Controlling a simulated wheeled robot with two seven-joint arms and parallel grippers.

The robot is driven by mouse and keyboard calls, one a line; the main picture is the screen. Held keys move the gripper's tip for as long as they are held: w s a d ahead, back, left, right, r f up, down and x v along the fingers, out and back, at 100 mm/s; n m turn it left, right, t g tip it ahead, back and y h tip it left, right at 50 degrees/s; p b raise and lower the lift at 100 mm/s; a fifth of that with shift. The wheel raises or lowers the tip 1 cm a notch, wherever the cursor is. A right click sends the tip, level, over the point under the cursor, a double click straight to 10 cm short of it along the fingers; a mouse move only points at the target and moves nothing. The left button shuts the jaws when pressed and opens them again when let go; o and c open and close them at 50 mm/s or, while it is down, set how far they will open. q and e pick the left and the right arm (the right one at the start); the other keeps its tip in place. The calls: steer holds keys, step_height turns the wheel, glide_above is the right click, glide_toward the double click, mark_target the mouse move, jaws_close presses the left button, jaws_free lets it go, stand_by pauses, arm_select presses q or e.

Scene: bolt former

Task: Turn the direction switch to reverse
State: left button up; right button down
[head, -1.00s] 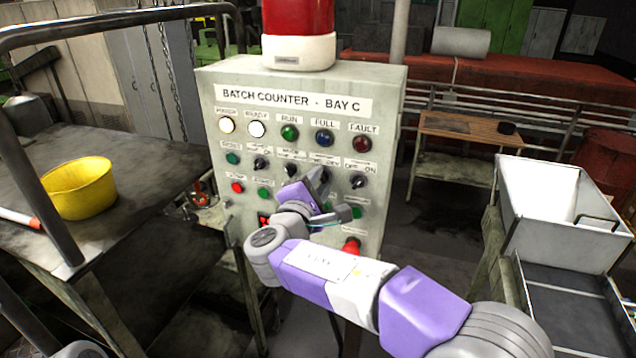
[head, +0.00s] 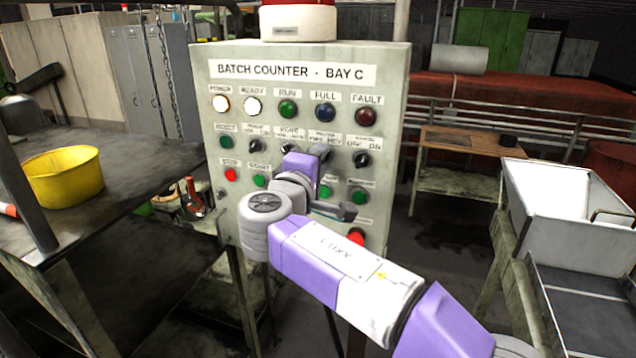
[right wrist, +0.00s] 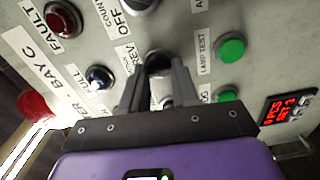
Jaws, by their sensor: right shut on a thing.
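The grey panel (head: 391,110) titled "Batch Counter - Bay C" faces me. My right gripper (head: 322,152) is up against its selector row, second from the right, at the switch whose label reads "REV" at one end. In the right wrist view the two dark fingers of my right gripper (right wrist: 158,78) are closed around the dark knob of the direction switch (right wrist: 158,62), beside the "REV" label (right wrist: 127,58). In the head view my gripper hides the knob. I cannot tell which way its pointer is turned. My left gripper is out of view.
The "OFF ON" switch (head: 362,160) is close to the right of my gripper. Green buttons (head: 357,194) and a red button (head: 355,237) lie below. A table with a yellow bowl (head: 65,182) stands left, a white bin (head: 570,210) right.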

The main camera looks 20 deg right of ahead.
steer(key=shift+m+b, duration=2.4)
steer(key=shift+m, duration=0.2)
steer(key=c, duration=0.8)
jaws_free()
steer(key=shift+c, duration=0.2)
steer(key=shift+s+a, duration=0.1)
steer(key=b+v, duration=0.1)
steer(key=v, duration=0.6)
